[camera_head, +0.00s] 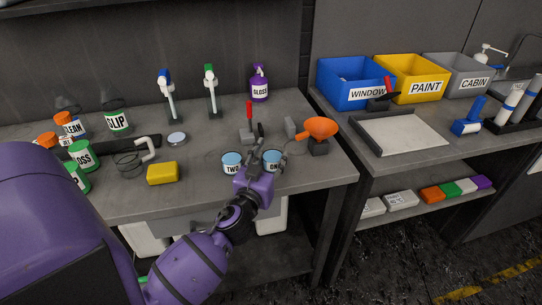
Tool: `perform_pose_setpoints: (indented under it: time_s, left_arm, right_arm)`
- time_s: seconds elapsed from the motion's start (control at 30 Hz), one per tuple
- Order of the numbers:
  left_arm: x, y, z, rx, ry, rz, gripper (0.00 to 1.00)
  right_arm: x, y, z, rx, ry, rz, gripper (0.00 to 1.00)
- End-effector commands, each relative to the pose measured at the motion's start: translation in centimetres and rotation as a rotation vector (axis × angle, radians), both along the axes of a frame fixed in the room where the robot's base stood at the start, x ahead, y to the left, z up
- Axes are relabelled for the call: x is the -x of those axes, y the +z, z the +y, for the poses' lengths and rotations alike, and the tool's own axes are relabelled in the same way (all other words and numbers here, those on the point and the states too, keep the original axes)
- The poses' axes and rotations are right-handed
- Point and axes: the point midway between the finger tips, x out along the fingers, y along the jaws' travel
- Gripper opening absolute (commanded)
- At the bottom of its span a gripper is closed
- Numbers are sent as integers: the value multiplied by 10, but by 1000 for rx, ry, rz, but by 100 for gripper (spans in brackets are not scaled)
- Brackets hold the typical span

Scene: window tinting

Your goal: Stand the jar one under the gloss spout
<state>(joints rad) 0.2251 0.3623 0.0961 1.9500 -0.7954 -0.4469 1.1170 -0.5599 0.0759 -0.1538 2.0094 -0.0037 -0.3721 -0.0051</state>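Jar one (272,162), a small jar with a blue top and a label partly reading "ON", stands near the front of the left bench. My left gripper (264,168) reaches in from the front, with its fingers about the jar's sides. I cannot tell whether they touch it. No jar stands under that spout. My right gripper is not in view.
Jar two (231,163) stands just left of my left gripper. A yellow sponge (163,173) lies left. Bare bench (205,145) lies behind jar two.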

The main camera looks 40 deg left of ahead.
Motion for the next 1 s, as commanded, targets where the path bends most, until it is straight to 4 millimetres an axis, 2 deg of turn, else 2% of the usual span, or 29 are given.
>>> perform_pose_setpoints:
  time_s: [0.03,0.1,0.13,0.57,0.8,0.97,1.0]
  left_arm:
    - [0,0,0,0,0,1,54]
    - [0,0,0,0,0,1,63]
    - [0,0,0,0,0,0,64]
    - [0,0,0,-6,-2,2,64]
    - [46,-9,-10,4,2,6,64]
    - [67,-7,-16,2,0,4,64]
    - [70,-7,-17,2,0,3,66]
  right_arm:
    - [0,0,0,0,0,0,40]
    - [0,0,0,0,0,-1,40]
    - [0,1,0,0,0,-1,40]
    - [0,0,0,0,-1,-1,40]
    - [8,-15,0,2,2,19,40]
    - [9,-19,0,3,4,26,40]
    - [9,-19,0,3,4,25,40]
